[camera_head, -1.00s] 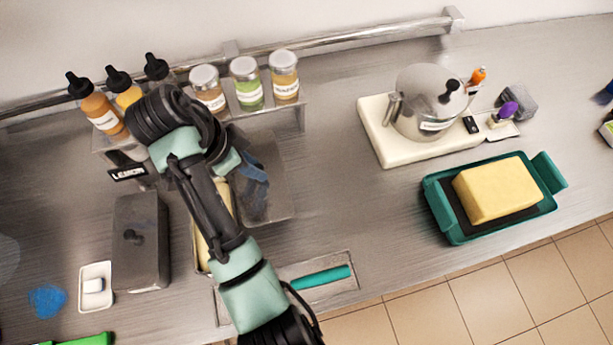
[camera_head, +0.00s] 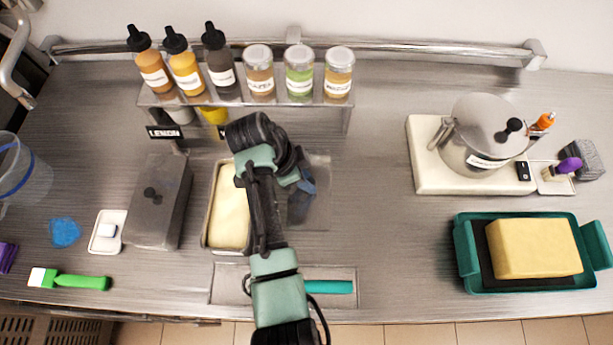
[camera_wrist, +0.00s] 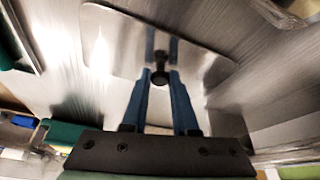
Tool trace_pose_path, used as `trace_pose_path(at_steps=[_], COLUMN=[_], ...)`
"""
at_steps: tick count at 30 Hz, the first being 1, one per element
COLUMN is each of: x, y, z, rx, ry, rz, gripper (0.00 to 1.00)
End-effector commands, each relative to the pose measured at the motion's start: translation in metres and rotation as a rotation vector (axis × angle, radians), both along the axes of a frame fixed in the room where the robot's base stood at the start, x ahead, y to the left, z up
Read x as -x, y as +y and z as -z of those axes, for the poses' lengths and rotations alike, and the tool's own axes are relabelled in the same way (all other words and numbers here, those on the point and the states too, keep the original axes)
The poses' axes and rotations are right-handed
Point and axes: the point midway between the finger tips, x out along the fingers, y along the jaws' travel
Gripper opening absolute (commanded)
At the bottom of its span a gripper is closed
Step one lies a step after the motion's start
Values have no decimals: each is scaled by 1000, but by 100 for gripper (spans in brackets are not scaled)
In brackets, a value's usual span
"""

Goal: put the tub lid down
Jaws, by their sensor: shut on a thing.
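The tub lid (camera_head: 318,208) is a flat grey metal plate, right of an open tub (camera_head: 228,212) filled with pale yellow ice cream. My arm partly covers both in the head view. My gripper (camera_head: 302,188) is over the lid. In the wrist view, my gripper's blue fingers (camera_wrist: 160,80) are shut on the black knob of the lid (camera_wrist: 115,40). The lid lies roughly flat over the steel counter. I cannot tell whether it touches the counter.
A covered tub (camera_head: 160,205) stands left of the open one. A bottle and jar rack (camera_head: 240,99) is behind. A recessed holder with a teal-handled tool (camera_head: 328,286) is in front. Counter (camera_head: 375,220) is clear to the right, up to a teal tray (camera_head: 465,255) and white board (camera_head: 430,180).

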Motion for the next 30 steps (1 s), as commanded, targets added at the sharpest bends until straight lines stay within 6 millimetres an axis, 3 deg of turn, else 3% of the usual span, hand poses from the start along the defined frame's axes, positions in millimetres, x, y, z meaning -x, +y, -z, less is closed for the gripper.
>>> trace_pose_path(at_steps=[12,13,17,30], x=[0,0,0,0], y=[0,0,0,3], z=[7,6,6,-4], rx=[0,-1,0,-1], ry=[-1,-2,-1,-3], rz=[1,0,1,-1], gripper=[0,33,56,57])
